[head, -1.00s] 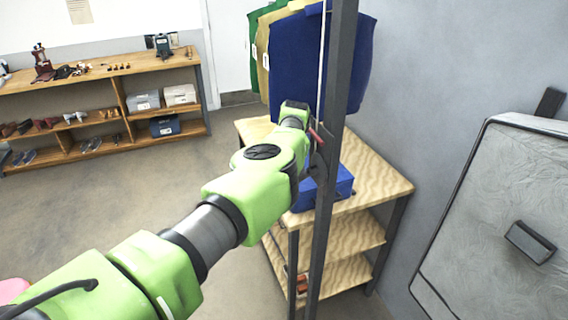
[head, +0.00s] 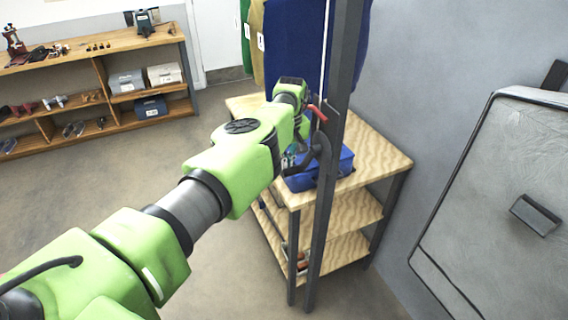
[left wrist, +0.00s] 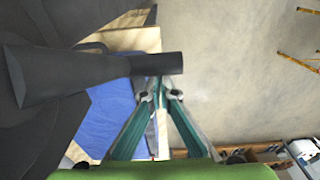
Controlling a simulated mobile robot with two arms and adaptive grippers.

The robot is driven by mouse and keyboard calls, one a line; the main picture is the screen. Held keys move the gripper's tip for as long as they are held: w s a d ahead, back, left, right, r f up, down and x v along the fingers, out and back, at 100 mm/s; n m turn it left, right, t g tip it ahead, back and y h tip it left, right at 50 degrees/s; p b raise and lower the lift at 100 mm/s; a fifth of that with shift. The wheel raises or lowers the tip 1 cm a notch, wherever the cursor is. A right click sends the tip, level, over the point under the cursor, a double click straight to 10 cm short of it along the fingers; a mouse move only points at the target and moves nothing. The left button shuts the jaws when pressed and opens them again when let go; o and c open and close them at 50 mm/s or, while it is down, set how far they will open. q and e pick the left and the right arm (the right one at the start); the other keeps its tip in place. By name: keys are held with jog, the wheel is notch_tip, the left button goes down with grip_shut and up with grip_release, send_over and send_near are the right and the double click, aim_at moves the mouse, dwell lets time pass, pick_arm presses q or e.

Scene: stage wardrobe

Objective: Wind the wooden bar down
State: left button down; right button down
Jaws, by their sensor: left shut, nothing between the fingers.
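The wooden bar is not in view; only garments that hang at the top show. A dark crank (head: 321,152) sits on the upright dark post (head: 328,190), and its handle (left wrist: 158,64) crosses the left wrist view. A small red lever (head: 317,112) shows on the post above the crank. My left gripper (head: 292,156) is beside the crank, partly hidden by my arm. In the left wrist view its teal fingers (left wrist: 158,90) are shut and empty, with tips close to the handle; I cannot tell whether they touch. My right gripper is not in view.
A wooden table (head: 375,165) with lower shelves stands behind the post, with a blue box (head: 335,172) on it. Blue garments (head: 295,50) hang above. A grey panel (head: 490,190) is at the right. A shelf unit (head: 90,80) stands back left; the floor between is clear.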

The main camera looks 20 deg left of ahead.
pick_arm(q)
jog(key=shift+s+d+f, duration=0.15)
jog(key=shift+s+d, duration=0.05)
jog(key=shift+d, duration=0.05)
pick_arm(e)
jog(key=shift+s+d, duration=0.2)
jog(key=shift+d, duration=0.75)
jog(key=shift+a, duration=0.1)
